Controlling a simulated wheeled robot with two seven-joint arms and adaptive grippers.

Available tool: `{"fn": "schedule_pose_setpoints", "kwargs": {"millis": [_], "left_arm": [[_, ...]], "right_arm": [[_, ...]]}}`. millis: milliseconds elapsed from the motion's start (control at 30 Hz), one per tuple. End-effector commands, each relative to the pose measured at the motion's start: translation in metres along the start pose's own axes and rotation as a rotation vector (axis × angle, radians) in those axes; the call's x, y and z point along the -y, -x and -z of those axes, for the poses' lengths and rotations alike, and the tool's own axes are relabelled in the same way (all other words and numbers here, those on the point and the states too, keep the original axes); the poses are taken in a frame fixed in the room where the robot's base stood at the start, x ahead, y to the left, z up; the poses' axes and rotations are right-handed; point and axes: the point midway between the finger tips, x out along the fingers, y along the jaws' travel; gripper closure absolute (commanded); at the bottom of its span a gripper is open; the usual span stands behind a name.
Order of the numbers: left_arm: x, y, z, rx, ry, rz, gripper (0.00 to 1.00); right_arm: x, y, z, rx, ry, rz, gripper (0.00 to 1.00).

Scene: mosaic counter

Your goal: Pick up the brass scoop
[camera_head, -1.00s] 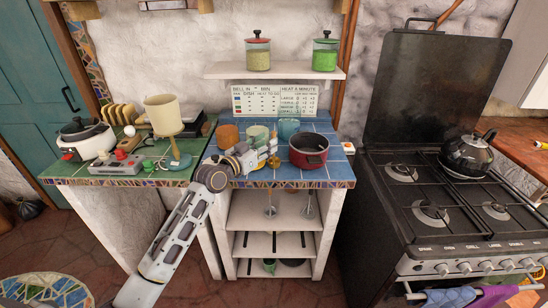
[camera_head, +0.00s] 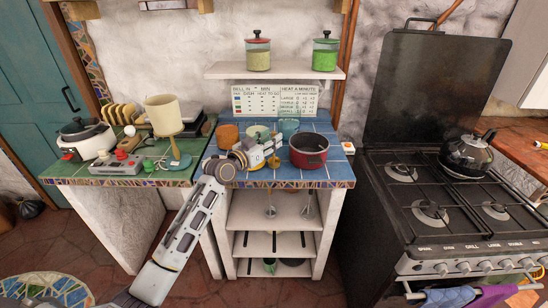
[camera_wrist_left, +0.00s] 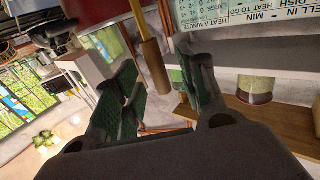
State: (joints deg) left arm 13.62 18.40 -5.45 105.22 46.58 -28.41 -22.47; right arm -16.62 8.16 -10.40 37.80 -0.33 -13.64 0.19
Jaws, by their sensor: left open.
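A thin brass-coloured rod with a brown cylindrical handle (camera_wrist_left: 153,68), which looks like the brass scoop, shows in the left wrist view. Its bowl is out of that view, and in the head view I cannot clearly pick the scoop out. My left gripper (camera_head: 276,150) is over the blue-tiled counter (camera_head: 331,173), just left of the red pot (camera_head: 309,151). In the left wrist view its two fingers (camera_wrist_left: 160,65) are open. The handle appears between the fingertips there, with no clear contact; its depth is hard to judge. My right gripper is out of view.
An orange-brown canister (camera_head: 228,136) and a teal vessel (camera_head: 289,127) stand behind on the counter. Utensils hang in the open shelf space below, including a whisk (camera_head: 308,207). A black stove (camera_head: 430,200) is on the right. A lamp (camera_head: 165,118) stands left.

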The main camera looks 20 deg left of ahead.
Motion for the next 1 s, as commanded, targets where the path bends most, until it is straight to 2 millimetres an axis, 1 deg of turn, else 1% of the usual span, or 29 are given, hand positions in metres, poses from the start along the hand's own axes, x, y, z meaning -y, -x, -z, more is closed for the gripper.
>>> {"fn": "schedule_pose_setpoints", "kwargs": {"millis": [100,200,433,633,767,800,867,1000], "left_arm": [[0.0,-0.011,0.001,-0.001,0.002,0.0,0.59],[-0.001,-0.017,0.0,0.0,0.001,0.0,0.59],[-0.001,-0.021,0.0,0.001,0.0,0.0,0.59],[-0.001,-0.021,0.0,0.001,0.0,0.0,0.59],[-0.001,-0.021,0.0,0.001,0.0,0.0,0.59],[-0.001,-0.021,0.0,0.001,0.0,0.0,0.6],[-0.001,-0.021,0.0,0.001,0.0,0.0,0.68],[0.0,-0.021,0.0,0.001,0.0,0.0,0.86]], "right_arm": [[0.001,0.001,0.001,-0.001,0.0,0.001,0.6],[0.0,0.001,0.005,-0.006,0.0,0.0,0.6],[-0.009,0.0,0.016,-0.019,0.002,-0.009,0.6],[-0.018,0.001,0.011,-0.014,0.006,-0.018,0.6],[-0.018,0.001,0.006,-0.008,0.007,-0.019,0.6],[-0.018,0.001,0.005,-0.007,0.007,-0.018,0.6],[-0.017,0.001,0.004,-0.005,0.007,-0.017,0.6],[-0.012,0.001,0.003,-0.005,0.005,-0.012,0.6]]}}
